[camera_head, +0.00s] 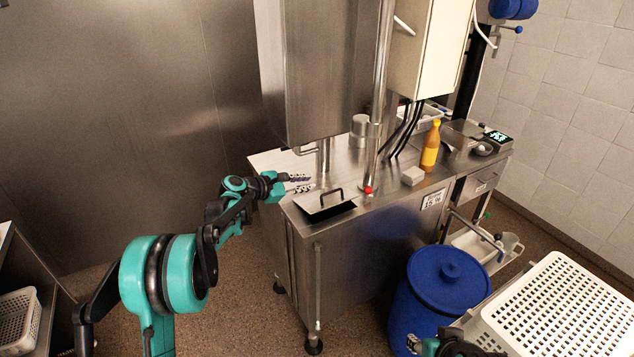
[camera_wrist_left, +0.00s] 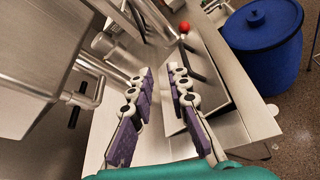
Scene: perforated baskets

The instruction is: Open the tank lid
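The tank lid (camera_head: 311,201) is a flat steel plate with a dark bar handle (camera_head: 331,192), on the near left end of the steel machine. A dark strip shows along its front edge; I cannot tell if it is a gap or a shadow. My left gripper (camera_head: 301,183) is just behind and left of the lid. In the left wrist view, the left gripper (camera_wrist_left: 162,74) has its two purple-padded fingers apart with nothing between them; the handle (camera_wrist_left: 196,62) lies to the right of them. My right gripper is partly cut off at the bottom right of the head view.
A steel column (camera_head: 378,110) and a hanging steel box (camera_head: 325,75) rise behind the lid. A red knob (camera_head: 368,190), a yellow bottle (camera_head: 430,147) and a grey block (camera_head: 412,176) stand farther right. A blue barrel (camera_head: 440,290) and white perforated basket (camera_head: 560,310) are in front.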

